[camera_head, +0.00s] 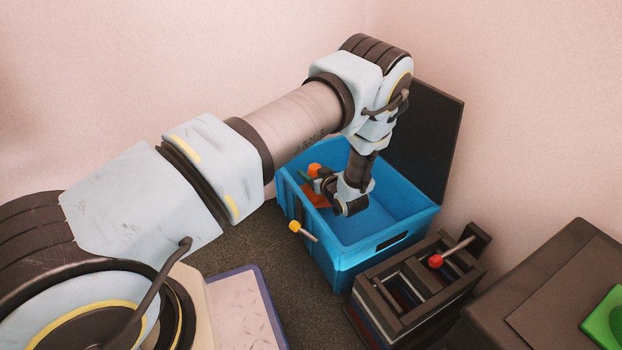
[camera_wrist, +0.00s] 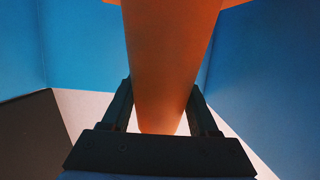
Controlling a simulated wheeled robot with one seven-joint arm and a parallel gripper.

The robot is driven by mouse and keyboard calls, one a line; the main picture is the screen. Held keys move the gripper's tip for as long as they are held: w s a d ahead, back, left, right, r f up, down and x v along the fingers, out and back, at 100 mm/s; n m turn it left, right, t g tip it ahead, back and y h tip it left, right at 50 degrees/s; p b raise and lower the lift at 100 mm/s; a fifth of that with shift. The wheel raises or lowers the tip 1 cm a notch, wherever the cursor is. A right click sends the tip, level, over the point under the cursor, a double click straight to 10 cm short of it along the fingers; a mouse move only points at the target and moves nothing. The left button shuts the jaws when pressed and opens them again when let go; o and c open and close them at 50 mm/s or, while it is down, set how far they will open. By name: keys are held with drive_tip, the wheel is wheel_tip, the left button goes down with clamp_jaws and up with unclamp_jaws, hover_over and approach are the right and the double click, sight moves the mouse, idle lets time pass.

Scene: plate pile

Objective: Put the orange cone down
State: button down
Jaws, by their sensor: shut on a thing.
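The orange cone (camera_wrist: 165,60) is between the two fingers of my gripper (camera_wrist: 165,115), which is shut on it. In the wrist view its narrow end is between the fingers and its wide base (camera_wrist: 238,2) is at the top edge. In the head view, the orange base (camera_head: 316,196) shows inside the open blue bin (camera_head: 340,268), near its left wall. My gripper (camera_head: 318,182) is low inside the bin, and my wrist hides part of the cone. I cannot tell whether the cone touches the bin's floor.
A dark panel (camera_head: 422,135) stands behind the bin. A yellow-tipped rod (camera_head: 301,231) is at its left side. A dark slatted rack (camera_head: 405,305) with a red-knobbed rod (camera_head: 437,261) stands at the front right. A dark block (camera_head: 540,290) and a green object (camera_head: 606,322) are farther right.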

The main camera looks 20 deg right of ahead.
drive_tip(key=shift+f, duration=0.55)
drive_tip(key=shift+f+b, duration=0.3)
drive_tip(key=shift+f, duration=0.25)
drive_tip(key=shift+f, duration=0.1)
drive_tip(key=shift+c, duration=0.8)
unclamp_jaws()
